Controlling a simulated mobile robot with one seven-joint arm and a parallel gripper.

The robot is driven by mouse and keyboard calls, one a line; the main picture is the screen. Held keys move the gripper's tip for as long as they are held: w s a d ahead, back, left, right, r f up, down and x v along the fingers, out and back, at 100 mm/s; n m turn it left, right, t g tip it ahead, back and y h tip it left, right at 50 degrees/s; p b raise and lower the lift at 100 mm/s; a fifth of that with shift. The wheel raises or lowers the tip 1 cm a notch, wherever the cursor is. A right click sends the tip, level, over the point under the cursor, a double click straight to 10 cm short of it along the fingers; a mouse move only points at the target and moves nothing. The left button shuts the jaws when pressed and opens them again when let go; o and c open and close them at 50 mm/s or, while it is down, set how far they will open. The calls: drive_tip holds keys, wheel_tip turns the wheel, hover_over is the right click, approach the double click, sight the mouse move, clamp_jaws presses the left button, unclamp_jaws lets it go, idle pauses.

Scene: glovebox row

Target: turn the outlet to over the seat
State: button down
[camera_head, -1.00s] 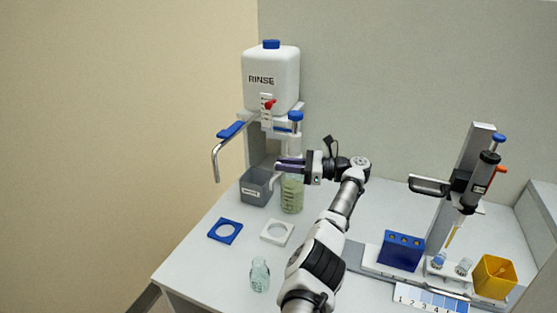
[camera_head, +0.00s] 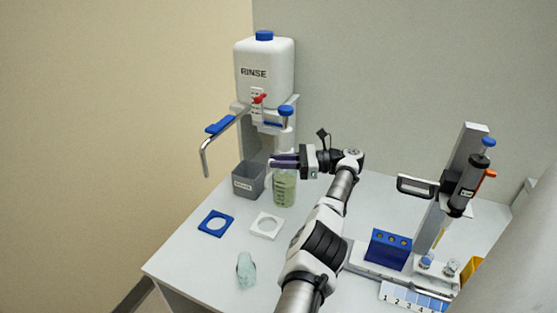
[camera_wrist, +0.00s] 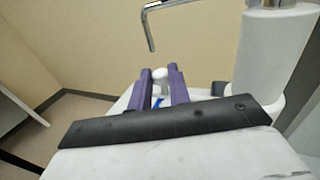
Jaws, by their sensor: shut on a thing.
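The dispenser bottle (camera_head: 284,188) is clear glass with pale green liquid and a white pump head with a blue knob (camera_head: 286,111). It stands upright at the back of the bench. In the wrist view a small white part, apparently the outlet (camera_wrist: 160,86), shows between the fingers (camera_wrist: 160,76). The outlet's lower end is hard to make out. A white square seat (camera_head: 266,225) with a round recess lies in front of the bottle. A blue square seat (camera_head: 216,223) lies left of it.
A RINSE tank (camera_head: 264,75) with a metal spout (camera_head: 203,160) stands behind left. A grey bin (camera_head: 248,182) is beside the bottle. A small glass vessel (camera_head: 246,270) stands in front. A pipette stand (camera_head: 463,165) and blue rack (camera_head: 388,250) are right.

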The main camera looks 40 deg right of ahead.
drive_tip(key=shift+s+f, duration=0.1)
drive_tip(key=shift+f, duration=0.1)
drive_tip(key=c, duration=1.6)
unclamp_jaws()
drive_tip(key=o, duration=0.3)
drive_tip(key=shift+r, duration=0.1)
drive_tip(key=shift+d+r, duration=0.1)
drive_tip(key=shift+d, duration=0.05)
